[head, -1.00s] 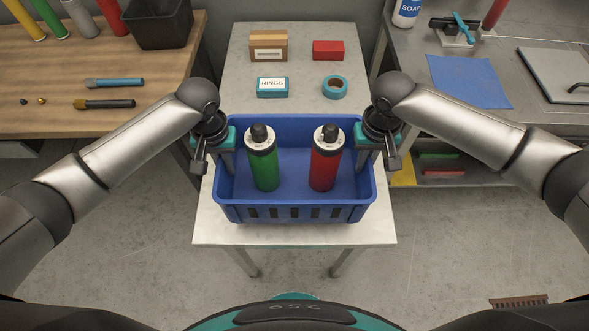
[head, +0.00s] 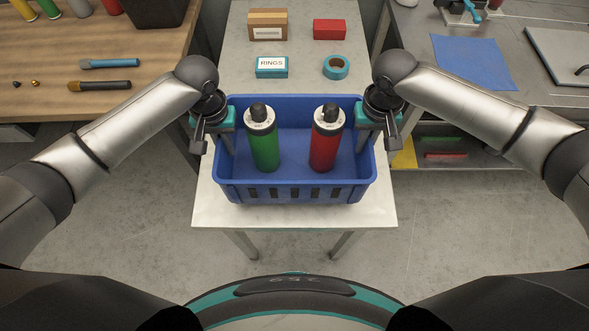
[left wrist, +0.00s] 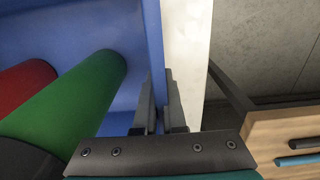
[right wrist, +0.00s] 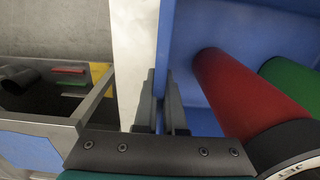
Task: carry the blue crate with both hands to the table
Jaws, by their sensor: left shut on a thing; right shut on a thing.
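The blue crate (head: 294,188) is upright and level over the front part of the light table (head: 294,213). It appears to rest on the table top, though its underside is hidden. A green bottle (head: 263,145) and a red bottle (head: 325,145), both with black caps, stand inside it. My left gripper (head: 230,138) is shut on the crate's left wall; the left wrist view shows the wall between its fingers (left wrist: 161,105). My right gripper (head: 363,138) is shut on the right wall, which also shows between its fingers in the right wrist view (right wrist: 160,105).
Behind the crate on the table are a cardboard box (head: 267,24), a red box (head: 329,29), a teal rings box (head: 272,67) and blue tape (head: 336,67). A wooden bench (head: 60,118) stands left, a grey bench (head: 495,100) right. The floor in front is clear.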

